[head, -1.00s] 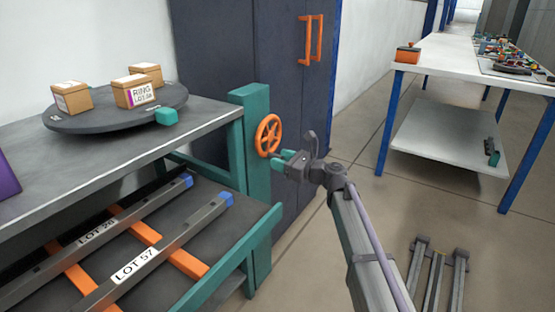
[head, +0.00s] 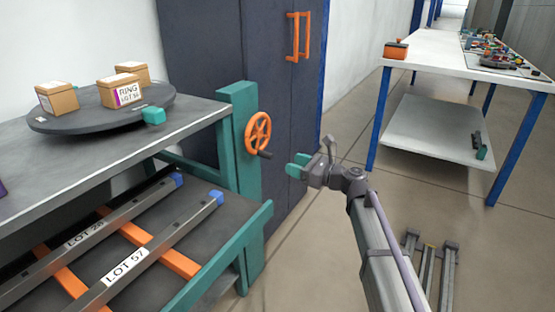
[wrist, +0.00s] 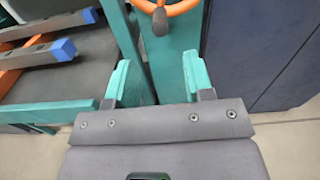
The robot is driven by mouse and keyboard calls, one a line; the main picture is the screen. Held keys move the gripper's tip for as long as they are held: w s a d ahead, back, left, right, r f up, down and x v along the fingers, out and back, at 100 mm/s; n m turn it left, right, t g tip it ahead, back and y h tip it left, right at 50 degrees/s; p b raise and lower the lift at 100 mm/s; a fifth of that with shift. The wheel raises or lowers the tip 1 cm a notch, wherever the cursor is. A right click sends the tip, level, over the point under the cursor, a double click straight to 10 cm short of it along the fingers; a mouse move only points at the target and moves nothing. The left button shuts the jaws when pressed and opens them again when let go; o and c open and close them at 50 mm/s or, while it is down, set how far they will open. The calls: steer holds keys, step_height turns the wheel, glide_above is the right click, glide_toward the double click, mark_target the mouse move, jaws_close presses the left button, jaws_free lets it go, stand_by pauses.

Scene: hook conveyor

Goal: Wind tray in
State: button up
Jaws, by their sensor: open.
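An orange handwheel (head: 257,132) is mounted on the teal post (head: 240,150) of the bench, with a dark crank knob (head: 266,155) at its lower right. In the wrist view the knob (wrist: 161,20) is at the top, beyond the fingertips. My gripper (head: 296,166) is open and empty, to the right of the wheel and apart from it. The sliding tray (head: 225,248), with a teal front rail, sits under the bench top and sticks out toward the front. It carries bars labelled LOT 57 (head: 127,264) and LOT 28 (head: 84,240), with blue ends.
A dark turntable (head: 105,122) with several boxes stands on the bench top. A dark cabinet (head: 235,50) with an orange handle is behind the wheel. A white table (head: 450,62) stands at the back right. Floor between is clear.

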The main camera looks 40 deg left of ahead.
mark_target(272, 157)
steer(key=a, duration=0.3)
steer(key=s+a, duration=0.1)
steer(key=a, duration=0.6)
steer(key=shift+s+a, duration=0.15)
steer(key=shift+s, duration=0.2)
steer(key=shift+c, duration=0.3)
jaws_close()
